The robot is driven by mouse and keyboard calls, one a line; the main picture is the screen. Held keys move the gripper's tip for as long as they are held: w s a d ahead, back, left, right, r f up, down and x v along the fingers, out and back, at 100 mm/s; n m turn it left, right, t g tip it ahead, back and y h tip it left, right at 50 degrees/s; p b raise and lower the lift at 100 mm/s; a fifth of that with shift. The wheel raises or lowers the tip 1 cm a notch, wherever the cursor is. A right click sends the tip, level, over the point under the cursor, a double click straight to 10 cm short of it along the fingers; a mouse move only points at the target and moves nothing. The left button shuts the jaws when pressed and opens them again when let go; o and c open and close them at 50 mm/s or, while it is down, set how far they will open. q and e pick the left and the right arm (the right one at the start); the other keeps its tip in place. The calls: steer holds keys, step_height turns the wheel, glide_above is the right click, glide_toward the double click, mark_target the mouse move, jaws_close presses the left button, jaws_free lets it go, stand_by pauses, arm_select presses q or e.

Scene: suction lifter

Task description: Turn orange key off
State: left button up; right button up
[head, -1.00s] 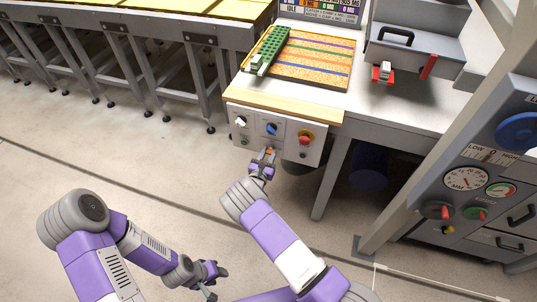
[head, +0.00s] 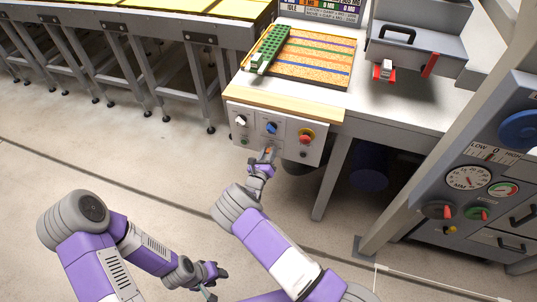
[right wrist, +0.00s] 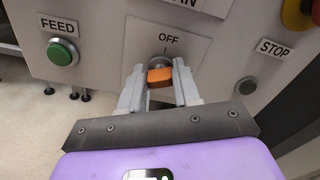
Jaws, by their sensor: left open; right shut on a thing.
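The orange key (right wrist: 160,76) sits in its round switch on the white control panel, just below an "OFF" label, in the right wrist view. My right gripper (right wrist: 159,88) has its two fingers on either side of the key and is shut on it. In the head view the key (head: 268,150) is small and mostly hidden by my right gripper (head: 267,155). My left gripper (head: 211,281) is open and empty, low over the floor, away from the panel.
On the panel, a green FEED button (right wrist: 63,52) is left of the key and a STOP button (right wrist: 246,86) right. A blue knob (head: 271,128) and a red emergency button (head: 306,136) are above. The floor at left is free.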

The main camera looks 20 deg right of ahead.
steer(key=n, duration=0.6)
steer(key=shift+f+n, duration=0.1)
steer(key=shift+n, duration=0.2)
steer(key=n, duration=0.6)
steer(key=shift+f+b, duration=0.1)
steer(key=shift+b, duration=0.25)
steer(key=shift+n, duration=0.3)
steer(key=o, duration=1.1)
steer(key=shift+c, duration=0.2)
steer(key=p+v, duration=0.1)
steer(key=v, duration=0.6)
steer(key=shift+s+a+p, duration=0.2)
steer(key=shift+p, duration=0.2)
